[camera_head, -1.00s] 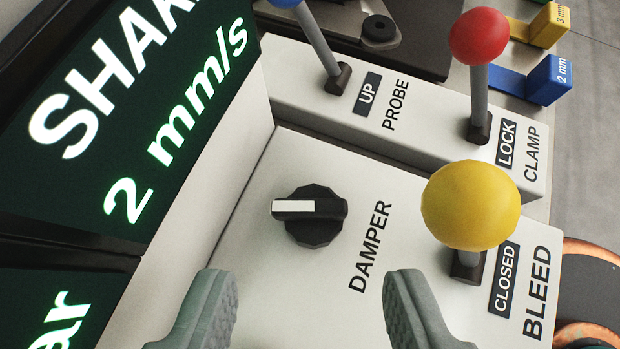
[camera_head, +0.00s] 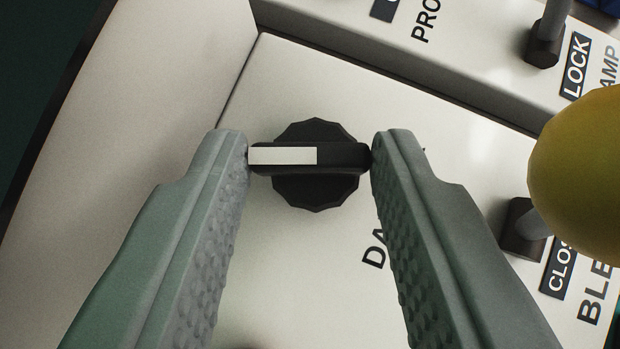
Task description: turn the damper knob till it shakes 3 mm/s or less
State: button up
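The damper knob (camera_head: 315,190) is black and faceted, with a raised grip bar and a white pointer stripe toward the left. It sits on the pale sloped panel (camera_head: 300,85) in the middle of the view. The fingertips of my gripper (camera_head: 310,157) are at the two ends of the bar and seem to touch both, so my gripper looks shut on the knob. The DAMPER label is mostly hidden behind the right finger. The shake readout is out of view; only a dark area shows at the far left.
The yellow ball of the bleed lever (camera_head: 585,175) stands close to the right of my gripper, with a CLOSED tag (camera_head: 557,268) below it. The lock lever's base (camera_head: 545,42) is at the upper right.

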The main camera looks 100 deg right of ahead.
jog(key=shift+n+t, duration=0.3)
jog(key=shift+s+n+t, duration=0.1)
jog(key=shift+n+t, duration=0.2)
jog(key=shift+n, duration=0.1)
jog(key=o, duration=0.7)
